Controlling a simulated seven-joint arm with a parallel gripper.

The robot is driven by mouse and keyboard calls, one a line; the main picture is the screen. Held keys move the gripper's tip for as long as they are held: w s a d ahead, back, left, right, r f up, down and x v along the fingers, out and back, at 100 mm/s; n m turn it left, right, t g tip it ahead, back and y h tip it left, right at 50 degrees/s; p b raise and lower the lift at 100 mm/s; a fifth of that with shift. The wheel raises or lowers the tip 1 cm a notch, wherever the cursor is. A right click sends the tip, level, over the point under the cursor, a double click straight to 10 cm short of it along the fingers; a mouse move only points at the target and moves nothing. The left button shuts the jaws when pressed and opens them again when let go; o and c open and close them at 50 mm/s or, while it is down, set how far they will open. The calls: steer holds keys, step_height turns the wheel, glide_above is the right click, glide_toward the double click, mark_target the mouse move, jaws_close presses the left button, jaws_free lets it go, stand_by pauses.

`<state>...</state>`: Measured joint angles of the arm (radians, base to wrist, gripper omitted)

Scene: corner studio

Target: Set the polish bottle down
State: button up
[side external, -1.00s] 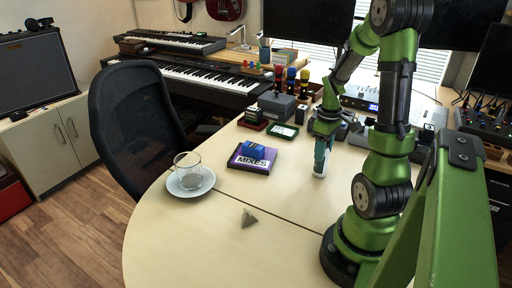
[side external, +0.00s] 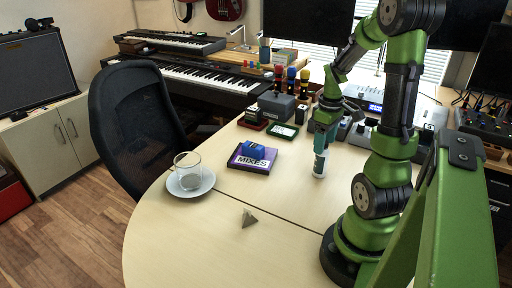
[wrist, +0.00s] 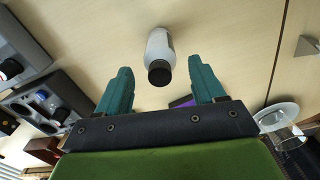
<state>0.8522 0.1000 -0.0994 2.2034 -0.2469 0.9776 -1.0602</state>
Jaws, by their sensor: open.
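The polish bottle (side external: 319,164) stands upright on the pale table, white with a dark cap. In the wrist view the bottle (wrist: 161,44) shows between and beyond the fingertips, its black cap towards the camera, with clear gaps on both sides. My gripper (side external: 322,142) is just above the bottle in the side view, pointing down. In the wrist view its two teal fingers (wrist: 160,66) are spread apart and hold nothing. The near finger partly hides the bottle's top in the side view.
A purple MIXES box (side external: 250,161) with a blue item on it lies left of the bottle. A glass cup on a saucer (side external: 207,184) and a small grey pyramid (side external: 249,219) are nearer. Audio boxes (wrist: 38,97) stand behind. The table's front is mostly clear.

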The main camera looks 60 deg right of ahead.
step_height(320, 180, up, 8)
steer(key=shift+w+a+r, duration=0.1)
steer(key=shift+r, duration=0.25)
steer(key=w+a+r+t, duration=0.1)
steer(key=a+t, duration=0.1)
steer(key=a, duration=0.7)
steer(key=w+a+r+m+t+y, duration=0.1)
steer(key=w+a+r+t, duration=0.1)
steer(key=a, duration=0.7)
steer(key=w+a+r+m+t+y, duration=0.1)
steer(key=w+a+r+t, duration=0.1)
steer(key=a, duration=0.8)
steer(key=shift+w+r+t, duration=0.15)
steer(key=shift+w+t, duration=0.05)
steer(key=shift+t, duration=0.4)
